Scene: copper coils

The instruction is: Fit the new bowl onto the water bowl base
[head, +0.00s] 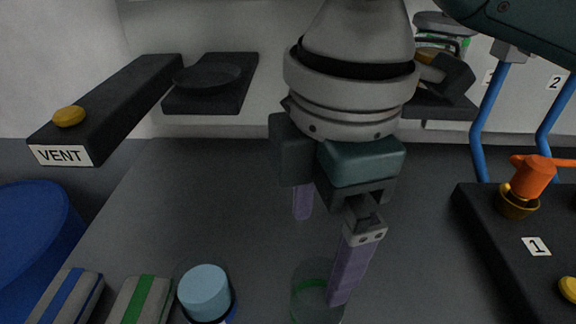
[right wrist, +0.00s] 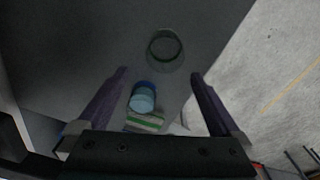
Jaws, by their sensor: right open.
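A clear bowl with a green band (head: 312,285) stands near the front of the dark work surface; one finger of my right gripper partly covers it. It shows as a round clear rim in the right wrist view (right wrist: 165,49), ahead of the fingertips and between their lines. My right gripper (head: 325,252) points down over the surface, its purple fingers apart and empty (right wrist: 158,76). Whether a finger touches the bowl, I cannot tell. A grey-capped fixture with green bands (head: 443,27), possibly the water bowl base, is at the back right, partly hidden by my arm. My left gripper is out of view.
A blue-topped container (head: 204,291) stands left of the bowl, beside green-striped (head: 143,303) and blue-striped (head: 68,298) blocks. A blue drum (head: 35,245) is at left. Blue pipes (head: 489,115) and a black panel with an orange valve (head: 533,177) are at right.

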